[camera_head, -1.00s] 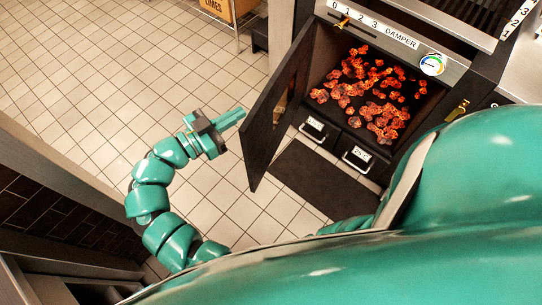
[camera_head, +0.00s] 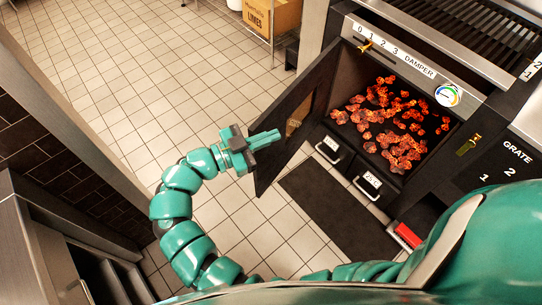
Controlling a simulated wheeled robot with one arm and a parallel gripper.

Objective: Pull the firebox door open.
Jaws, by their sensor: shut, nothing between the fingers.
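The firebox door (camera_head: 285,132) is a dark panel standing swung well open, out to the left of the firebox. The firebox opening (camera_head: 350,85) is uncovered, and glowing coals (camera_head: 400,125) lie inside. My gripper (camera_head: 275,137) is shut and empty. In the picture its fingertips overlap the door's outer face; I cannot tell whether they touch it. The door's handle does not show clearly.
Two drawers with white labels (camera_head: 331,142) sit below the firebox. A dark mat (camera_head: 335,210) lies on the tiled floor in front. A damper scale and gauge (camera_head: 447,95) are above the opening. A cardboard box (camera_head: 272,15) stands at the back. The floor left of the door is clear.

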